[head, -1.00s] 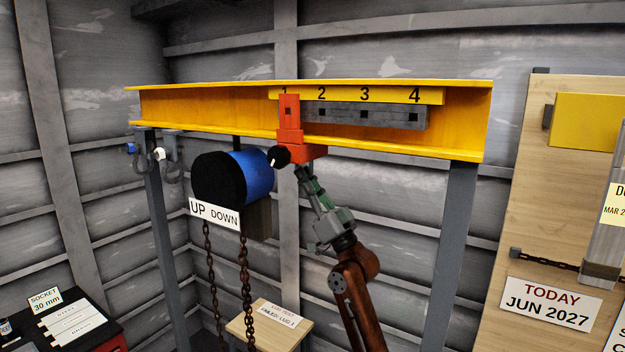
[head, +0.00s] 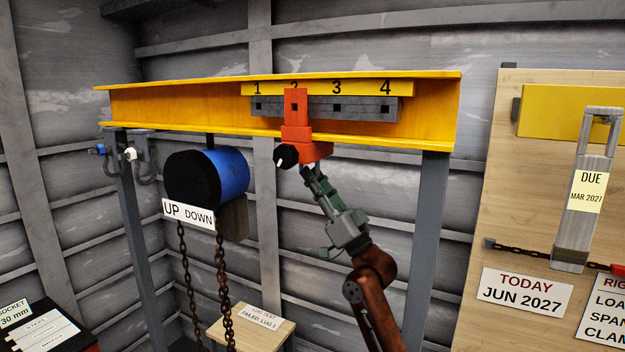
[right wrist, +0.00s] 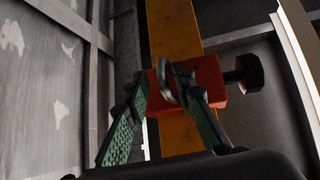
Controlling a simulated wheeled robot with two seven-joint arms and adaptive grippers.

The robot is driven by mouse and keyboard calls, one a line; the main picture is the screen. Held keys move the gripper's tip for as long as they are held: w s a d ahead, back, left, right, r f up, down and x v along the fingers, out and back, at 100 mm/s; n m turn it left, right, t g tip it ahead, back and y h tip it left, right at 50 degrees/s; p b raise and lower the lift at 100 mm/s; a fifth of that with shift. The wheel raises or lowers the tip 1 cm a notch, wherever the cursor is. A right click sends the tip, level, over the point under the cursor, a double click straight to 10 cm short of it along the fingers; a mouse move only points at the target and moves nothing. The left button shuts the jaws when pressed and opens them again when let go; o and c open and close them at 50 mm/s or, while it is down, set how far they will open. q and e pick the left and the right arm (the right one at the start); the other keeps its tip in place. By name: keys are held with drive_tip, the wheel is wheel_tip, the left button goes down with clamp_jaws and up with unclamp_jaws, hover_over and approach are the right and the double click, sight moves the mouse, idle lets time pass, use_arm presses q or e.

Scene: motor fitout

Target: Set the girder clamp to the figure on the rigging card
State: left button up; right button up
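The orange-red girder clamp (head: 296,133) hangs on the yellow girder (head: 190,103), its upright at mark 2 of the number strip (head: 315,89), partly covering that figure. A black knob (head: 286,156) sticks out at its left. My right gripper (head: 310,173) is just under the clamp. In the right wrist view, its green fingers (right wrist: 163,88) stand either side of the metal ring (right wrist: 164,82) below the clamp's red body (right wrist: 205,82) and appear shut on it. The rigging card (head: 606,310) is cut off at the right edge; its figures are out of view. My left gripper is not in view.
A blue hoist (head: 230,172) with an UP/DOWN sign (head: 188,214) and chains (head: 222,290) hangs left of my right arm. A grey post (head: 428,230) stands right of it. A wooden board (head: 500,230) with a date sign (head: 525,298) is at the right.

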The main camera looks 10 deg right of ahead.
drive_tip(key=shift+a, duration=0.2)
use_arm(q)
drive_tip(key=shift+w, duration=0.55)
use_arm(e)
drive_tip(key=v, duration=1.2)
drive_tip(key=shift+c, duration=0.2)
